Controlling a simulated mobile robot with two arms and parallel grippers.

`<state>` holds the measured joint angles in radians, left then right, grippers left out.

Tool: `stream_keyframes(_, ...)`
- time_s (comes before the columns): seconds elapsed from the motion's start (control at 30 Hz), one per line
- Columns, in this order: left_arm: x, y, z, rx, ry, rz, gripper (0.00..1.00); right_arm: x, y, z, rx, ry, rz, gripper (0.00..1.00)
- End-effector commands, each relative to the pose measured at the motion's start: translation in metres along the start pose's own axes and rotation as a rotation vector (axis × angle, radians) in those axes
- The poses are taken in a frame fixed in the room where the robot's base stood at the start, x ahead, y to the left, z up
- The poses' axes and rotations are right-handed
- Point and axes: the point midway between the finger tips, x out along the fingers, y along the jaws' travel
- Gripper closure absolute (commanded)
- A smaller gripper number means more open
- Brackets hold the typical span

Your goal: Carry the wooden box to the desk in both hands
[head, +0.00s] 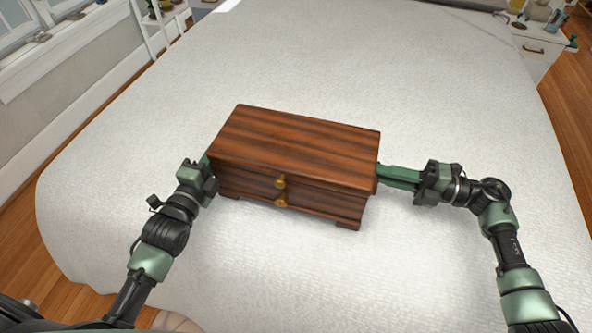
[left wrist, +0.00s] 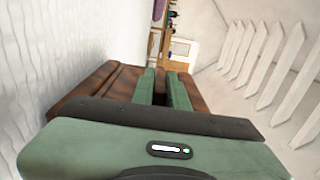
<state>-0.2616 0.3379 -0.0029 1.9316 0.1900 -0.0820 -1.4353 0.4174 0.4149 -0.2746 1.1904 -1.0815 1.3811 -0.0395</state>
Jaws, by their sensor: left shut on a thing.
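The wooden box (head: 290,146) is dark striped wood with two small brass knobs on its front and short feet. It sits level on the white bed, or just above it; I cannot tell which. My left gripper (head: 207,166) is at the box's left end and shut on it. In the left wrist view, the green fingers (left wrist: 162,88) reach over the brown box (left wrist: 105,85). My right gripper (head: 381,176) has its green fingers against the box's right end; their gap is hard to see and the tips are partly hidden. No desk is clearly identifiable.
The white bedspread (head: 420,80) is clear around and beyond the box. A white cabinet (head: 535,55) with items on top stands at the far right. A white shelf (head: 160,30) stands at the far left. Wooden floor (head: 570,130) shows along the right.

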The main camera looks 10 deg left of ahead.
Motion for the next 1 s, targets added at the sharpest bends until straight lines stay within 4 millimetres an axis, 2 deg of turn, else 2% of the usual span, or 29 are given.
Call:
stream_keyframes(0.03, 0.001, -0.015, 0.001, 0.001, 0.000, -0.016, 1.00, -0.001, 0.013, 0.002, -0.006, -0.004, 0.007, 1.00)
stream_keyframes(0.4, 0.001, -0.042, 0.001, 0.000, -0.001, -0.016, 1.00, -0.001, 0.041, 0.002, -0.006, -0.004, 0.008, 1.00)
stream_keyframes(1.0, 0.001, -0.044, 0.001, 0.000, -0.001, -0.016, 1.00, -0.001, 0.043, 0.002, -0.006, -0.004, 0.009, 1.00)
